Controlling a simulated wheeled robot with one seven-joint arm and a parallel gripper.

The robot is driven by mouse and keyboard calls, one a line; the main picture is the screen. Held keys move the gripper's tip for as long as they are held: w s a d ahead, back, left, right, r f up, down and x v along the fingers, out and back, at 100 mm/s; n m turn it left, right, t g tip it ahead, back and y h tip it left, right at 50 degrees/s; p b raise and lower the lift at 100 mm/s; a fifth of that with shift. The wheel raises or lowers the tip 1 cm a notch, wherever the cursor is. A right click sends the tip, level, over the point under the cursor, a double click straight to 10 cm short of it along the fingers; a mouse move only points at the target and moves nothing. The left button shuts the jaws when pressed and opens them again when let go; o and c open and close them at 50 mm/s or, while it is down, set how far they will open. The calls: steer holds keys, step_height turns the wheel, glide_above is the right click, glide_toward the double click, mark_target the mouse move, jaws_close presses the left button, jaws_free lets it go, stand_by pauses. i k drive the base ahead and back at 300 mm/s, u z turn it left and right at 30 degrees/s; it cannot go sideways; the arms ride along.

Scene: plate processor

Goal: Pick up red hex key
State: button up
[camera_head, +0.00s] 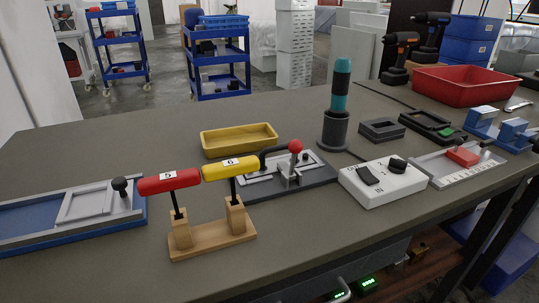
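The red hex key (168,182) has a thick red T-handle with a white label reading 5 and a dark shaft. It stands upright in the left post of a wooden stand (213,240) near the front of the table. The lower end of its shaft is hidden in the post. A yellow hex key (228,169) labelled 6 stands in the right post, its handle close beside the red one. My gripper is not in view.
A blue and grey sliding-plate fixture (65,222) lies left of the stand. A yellow tray (239,140) and a red-knobbed lever fixture (296,146) are behind and right. A white switch box (382,182) stands farther right. Bare grey tabletop (110,270) lies in front.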

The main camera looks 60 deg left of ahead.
mark_target(170, 181)
steer(key=z, duration=0.05)
steer(key=k, duration=0.9)
steer(key=u, duration=1.5)
